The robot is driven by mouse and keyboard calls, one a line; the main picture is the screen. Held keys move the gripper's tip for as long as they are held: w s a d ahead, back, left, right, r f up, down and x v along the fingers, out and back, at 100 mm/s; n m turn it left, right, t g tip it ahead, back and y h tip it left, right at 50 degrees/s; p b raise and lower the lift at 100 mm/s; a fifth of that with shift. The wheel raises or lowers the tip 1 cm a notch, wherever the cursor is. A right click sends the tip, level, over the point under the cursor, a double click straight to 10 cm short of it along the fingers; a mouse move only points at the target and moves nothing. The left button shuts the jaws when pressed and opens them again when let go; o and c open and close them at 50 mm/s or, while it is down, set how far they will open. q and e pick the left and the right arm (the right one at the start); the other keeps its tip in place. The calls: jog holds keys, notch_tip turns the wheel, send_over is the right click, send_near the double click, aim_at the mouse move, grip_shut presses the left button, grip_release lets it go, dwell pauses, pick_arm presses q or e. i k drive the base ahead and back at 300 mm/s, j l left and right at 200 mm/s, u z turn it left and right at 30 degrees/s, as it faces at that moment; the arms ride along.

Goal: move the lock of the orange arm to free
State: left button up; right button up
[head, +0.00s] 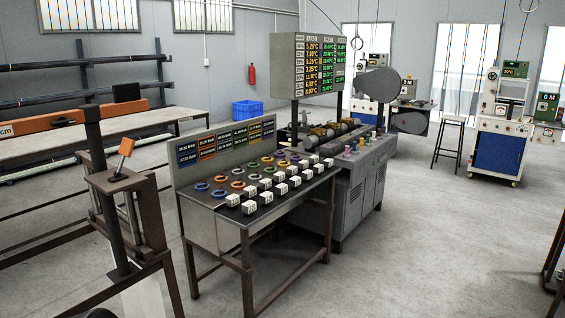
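I cannot tell which of these is the orange arm, and no lock position can be made out on either. The frame's upright post hides part of the long bar. Neither of my grippers is in view.
A control desk (206,232) with coloured rings and white blocks stands in the middle, joined to a grey machine (352,197). A blue crate (247,110), a stool (449,142) and a blue-white machine (498,148) stand farther back.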

aim_at(126, 146)
jog(key=i+u, duration=0.25)
jog(key=u, duration=0.2)
jog(key=i+l+u, duration=0.2)
jog(key=u, duration=0.25)
jog(key=i+l+u, duration=0.25)
jog(key=u, duration=0.15)
